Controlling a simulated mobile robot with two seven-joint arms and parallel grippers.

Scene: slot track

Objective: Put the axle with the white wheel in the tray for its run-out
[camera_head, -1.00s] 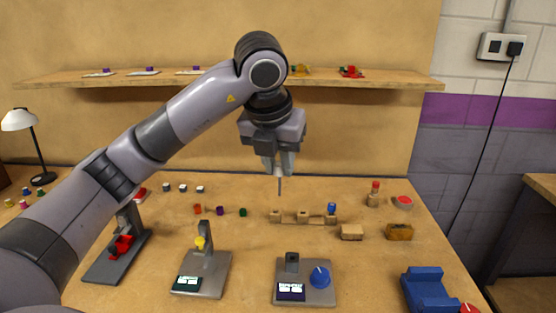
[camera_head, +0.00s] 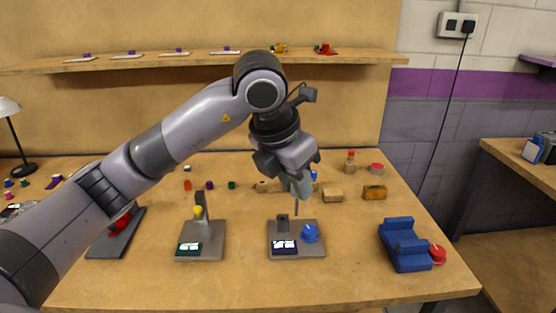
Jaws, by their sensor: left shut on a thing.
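My left gripper (camera_head: 300,188) is shut on a thin grey rod (camera_head: 295,208), which points down below the fingers. The rod's tip shows just above or in front of the grey station (camera_head: 318,252) with a dark block (camera_head: 283,222), a lit display (camera_head: 284,247) and a blue knob (camera_head: 310,233). I cannot tell whether it touches. No white wheel can be made out; the gripper may hide one. A blue stepped cradle (camera_head: 404,246) stands at the right with a red round piece (camera_head: 437,254) beside it. My right gripper is out of view.
Left of the station stand a grey stand with a yellow piece (camera_head: 198,212) and a dark stand with a red piece (camera_head: 120,222). Behind are small coloured pieces and wooden blocks (camera_head: 333,195). The table front is clear. A shelf (camera_head: 200,60) runs along the wall.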

